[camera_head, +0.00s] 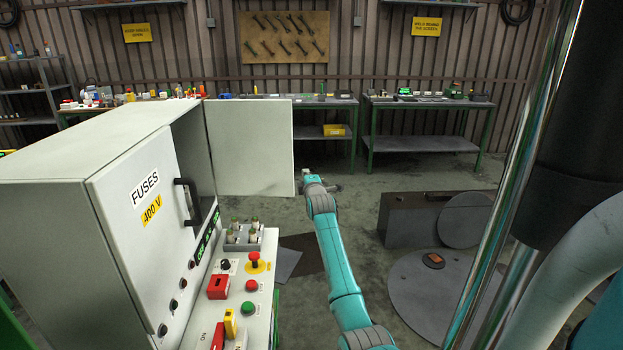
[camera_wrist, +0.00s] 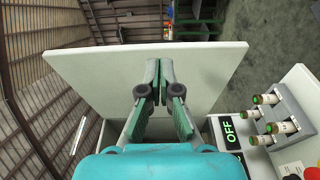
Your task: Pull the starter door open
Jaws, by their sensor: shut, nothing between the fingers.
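A pale door panel (camera_head: 250,148) stands swung out from the far part of the grey cabinet (camera_head: 130,130). No label shows on the face I see, so I cannot read whether it is the starter door. My gripper (camera_head: 305,176) is at the panel's right, free edge. In the wrist view the same panel (camera_wrist: 205,75) lies behind my gripper (camera_wrist: 159,64), whose fingers are together and empty. I cannot tell whether the fingertips touch the panel. The nearer door, marked FUSES 400 V (camera_head: 130,215), is closed and has a black handle (camera_head: 187,203).
A control panel with a red button (camera_head: 254,256) and several switches lies below the cabinet. Fuse-like cylinders (camera_wrist: 266,99) and an OFF display (camera_wrist: 229,130) are near the gripper. A round plate (camera_head: 440,290) and dark box (camera_head: 405,215) sit on the floor to the right.

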